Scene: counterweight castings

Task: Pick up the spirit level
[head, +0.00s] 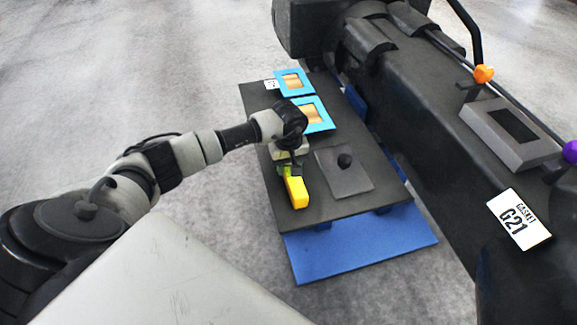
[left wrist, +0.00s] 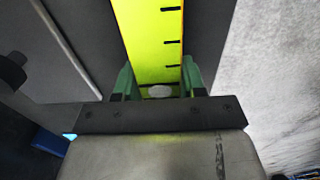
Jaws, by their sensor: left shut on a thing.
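The spirit level is a yellow bar (head: 296,190) near the left edge of the dark board in the head view. In the left wrist view the yellow level (left wrist: 151,45) has black marks along one edge and runs away from the jaws. My left gripper (head: 290,168) is above the board, and its green fingers (left wrist: 155,85) are on both sides of the level, shut on it. I cannot tell whether the level touches the board. My right gripper is not in view.
A blue base (head: 360,245) lies below.

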